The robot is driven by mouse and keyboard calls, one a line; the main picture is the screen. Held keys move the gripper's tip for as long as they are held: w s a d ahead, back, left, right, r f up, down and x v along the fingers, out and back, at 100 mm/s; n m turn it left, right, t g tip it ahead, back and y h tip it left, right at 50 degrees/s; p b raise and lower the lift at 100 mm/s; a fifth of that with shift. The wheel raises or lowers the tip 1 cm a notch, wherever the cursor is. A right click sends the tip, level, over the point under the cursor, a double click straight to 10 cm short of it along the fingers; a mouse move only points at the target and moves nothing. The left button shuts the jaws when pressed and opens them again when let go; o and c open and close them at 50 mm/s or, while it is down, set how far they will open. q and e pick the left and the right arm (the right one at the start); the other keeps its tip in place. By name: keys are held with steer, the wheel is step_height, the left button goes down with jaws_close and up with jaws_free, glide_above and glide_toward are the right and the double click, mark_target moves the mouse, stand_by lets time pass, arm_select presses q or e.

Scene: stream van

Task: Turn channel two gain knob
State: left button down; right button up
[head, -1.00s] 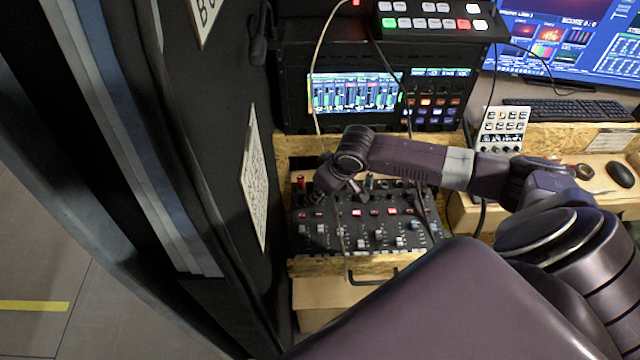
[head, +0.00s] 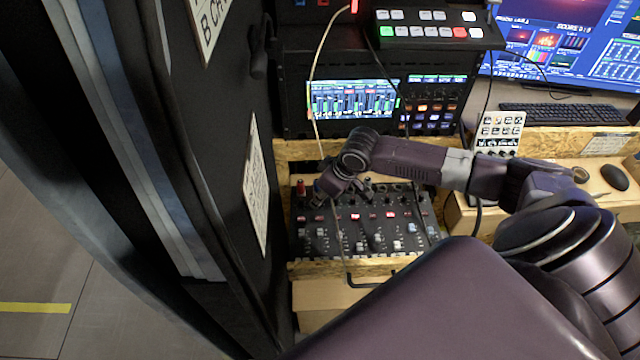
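The black audio mixer (head: 375,244) lies in a wooden bay, with rows of knobs, lit red buttons and faders. Its channel knobs run along the upper part; a red-topped knob (head: 301,187) stands at its upper left. My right arm reaches in from the right, and my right gripper (head: 318,200) points down at the mixer's upper left, just right of the red-topped knob. The gripper and wrist hide some knobs there. Its fingertips are too small and dark to tell whether they are open or touching a knob. My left gripper is out of view.
A rack screen (head: 352,99) and a button panel (head: 432,26) stand behind the mixer. A pale keypad (head: 499,131), a keyboard (head: 566,113) and a mouse (head: 614,178) are at the right. A dark wall panel (head: 215,130) closes in on the left. A thin cable (head: 313,90) hangs across the mixer.

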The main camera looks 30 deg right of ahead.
steer(key=shift+o, duration=0.7)
steer(key=v, duration=1.2)
